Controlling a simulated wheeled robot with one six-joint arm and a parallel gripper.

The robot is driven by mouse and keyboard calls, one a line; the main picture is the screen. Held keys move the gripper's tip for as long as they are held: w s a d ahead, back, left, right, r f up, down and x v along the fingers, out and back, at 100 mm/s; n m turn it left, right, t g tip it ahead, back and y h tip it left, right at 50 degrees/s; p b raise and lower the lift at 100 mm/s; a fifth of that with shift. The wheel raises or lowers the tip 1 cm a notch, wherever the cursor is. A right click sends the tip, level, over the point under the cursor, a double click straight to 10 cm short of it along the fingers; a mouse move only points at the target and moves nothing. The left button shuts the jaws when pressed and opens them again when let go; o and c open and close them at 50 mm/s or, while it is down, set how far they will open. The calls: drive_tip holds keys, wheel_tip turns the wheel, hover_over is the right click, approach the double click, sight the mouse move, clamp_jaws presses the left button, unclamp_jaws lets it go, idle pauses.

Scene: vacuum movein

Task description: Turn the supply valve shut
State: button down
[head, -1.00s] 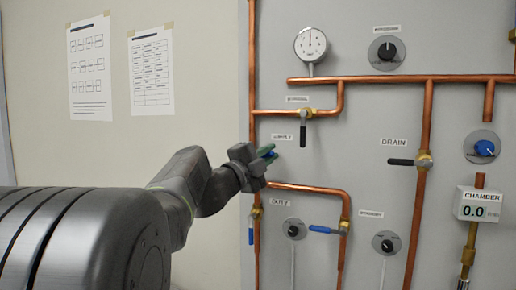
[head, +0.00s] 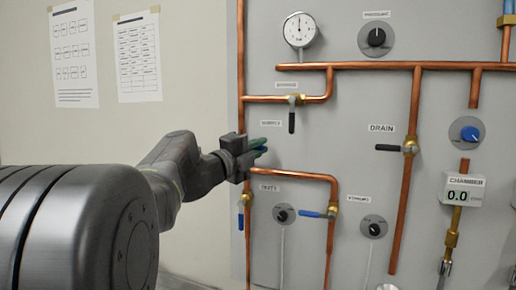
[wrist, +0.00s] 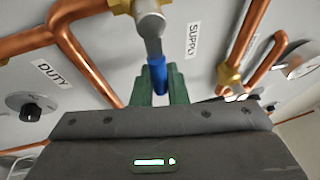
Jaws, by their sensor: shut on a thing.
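The supply valve shows in the wrist view beside the SUPPLY label (wrist: 193,40). It has a brass body (wrist: 122,5) and a grey lever (wrist: 151,35) with a blue grip (wrist: 158,75). My gripper (wrist: 158,90) is shut on this blue grip, with a green finger on each side of it. In the head view my gripper (head: 258,147) is at the left pipe, just below the SUPPLY label (head: 271,123). There the gripper hides the valve body and most of the lever.
A dark-handled valve (head: 292,112) is just above my gripper. Below are a hanging blue-handled valve (head: 240,220) and another blue lever (head: 312,214). The drain valve (head: 410,146) is to the right. Copper pipes (head: 415,95) stand out from the grey panel. The pale wall at left is clear apart from two papers.

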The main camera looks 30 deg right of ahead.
drive_tip(key=c, duration=1.4)
unclamp_jaws()
drive_tip(key=shift+c, duration=0.2)
drive_tip(key=shift+a, duration=0.1)
drive_tip(key=b+v, duration=0.3)
drive_tip(key=v, duration=1)
drive_tip(key=shift+s+a, duration=0.15)
drive_tip(key=shift+a, duration=0.1)
drive_tip(key=shift+d, duration=0.1)
drive_tip(key=p+x, duration=0.3)
drive_tip(key=x, duration=1)
drive_tip(key=shift+w+d, duration=0.2)
drive_tip(key=shift+d, duration=0.1)
drive_tip(key=shift+a, duration=0.1)
